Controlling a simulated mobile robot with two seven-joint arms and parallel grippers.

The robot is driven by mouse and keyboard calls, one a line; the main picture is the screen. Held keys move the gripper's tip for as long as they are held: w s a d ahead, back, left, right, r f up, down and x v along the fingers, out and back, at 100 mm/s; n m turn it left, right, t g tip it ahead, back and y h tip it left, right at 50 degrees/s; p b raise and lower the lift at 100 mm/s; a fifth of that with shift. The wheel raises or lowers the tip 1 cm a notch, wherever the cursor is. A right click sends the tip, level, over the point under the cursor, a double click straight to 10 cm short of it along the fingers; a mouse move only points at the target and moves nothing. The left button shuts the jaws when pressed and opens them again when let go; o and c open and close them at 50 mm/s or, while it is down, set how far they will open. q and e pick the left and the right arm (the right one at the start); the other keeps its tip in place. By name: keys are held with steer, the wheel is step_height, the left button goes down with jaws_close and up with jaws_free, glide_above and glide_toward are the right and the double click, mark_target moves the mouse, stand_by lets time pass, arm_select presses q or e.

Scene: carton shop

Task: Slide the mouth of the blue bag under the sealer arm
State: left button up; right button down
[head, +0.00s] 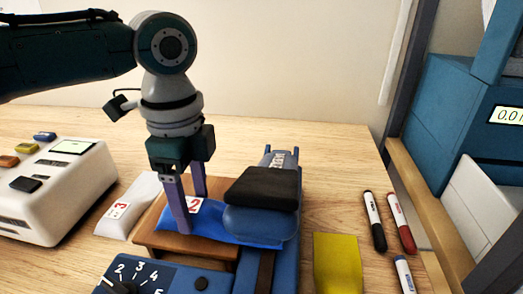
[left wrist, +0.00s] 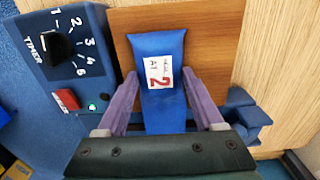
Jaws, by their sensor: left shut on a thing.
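The blue bag (head: 215,227) lies on a brown wooden stand (head: 150,237), its white label marked 2. My left gripper (head: 190,213) points down from above with purple fingers shut on the bag. In the left wrist view, the fingers are on either side of the bag (left wrist: 150,42). The sealer arm (head: 262,188), with a black pad, is right of the gripper above the blue sealer base. The bag's right end reaches the sealer's blue parts; I cannot tell whether its mouth is under the arm. My right gripper is not in view.
The sealer's timer dial panel (head: 150,279) is in front. A white bag (head: 128,207) marked 3 and a white device (head: 60,185) stand left. Bare table shows behind the sealer.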

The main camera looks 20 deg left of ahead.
arm_select(q)
steer(key=shift+f, duration=0.1)
stand_by(0.3)
steer(key=o, duration=1.4)
steer(key=r+p, duration=0.3)
steer(key=p, duration=0.1)
steer(key=a+r+p, duration=0.1)
steer(key=r+p, duration=0.2)
steer(key=shift+s+a+p, duration=0.1)
steer(key=shift+s+p, duration=0.05)
steer(key=shift+p, duration=0.25)
